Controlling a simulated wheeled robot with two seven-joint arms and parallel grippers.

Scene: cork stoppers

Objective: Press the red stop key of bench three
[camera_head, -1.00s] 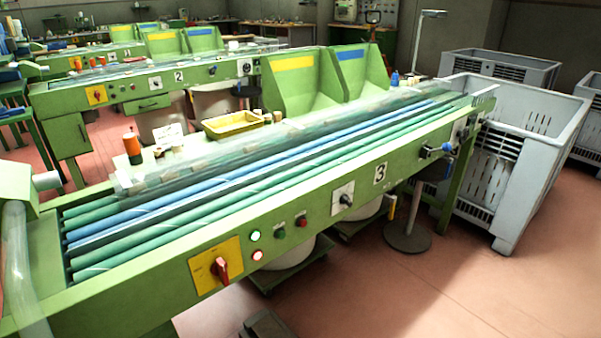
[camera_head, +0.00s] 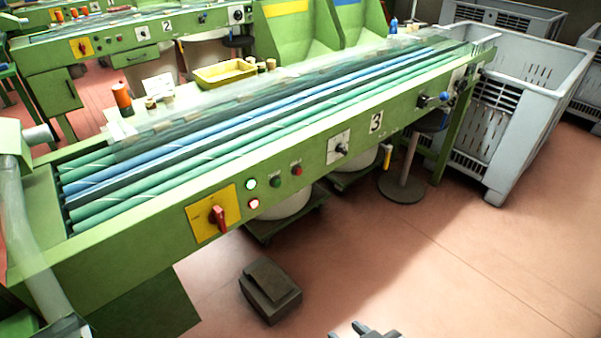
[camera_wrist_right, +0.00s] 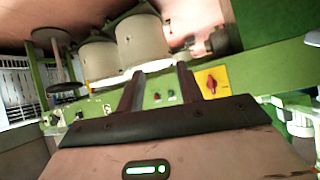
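Bench three (camera_head: 120,243) is a long green machine bench, its number plate (camera_head: 376,123) on the front panel. The red stop key (camera_head: 297,170) sits on that panel, right of a green key (camera_head: 275,181). My right gripper (camera_head: 348,330) shows only its tips at the bottom edge of the head view, well below and apart from the key. In the right wrist view my right gripper (camera_wrist_right: 160,70) is open and empty, its fingers spread. Two small keys (camera_wrist_right: 164,96) show between the fingers there, too small to tell apart surely. My left gripper is not in view.
A red rotary switch (camera_head: 217,216) on a yellow plate, two lit lamps (camera_head: 250,183) and a black knob (camera_head: 339,149) flank the keys. A dark pedal-like box (camera_head: 270,292) lies on the floor. A stool (camera_head: 402,188) and grey crate (camera_head: 515,130) stand right.

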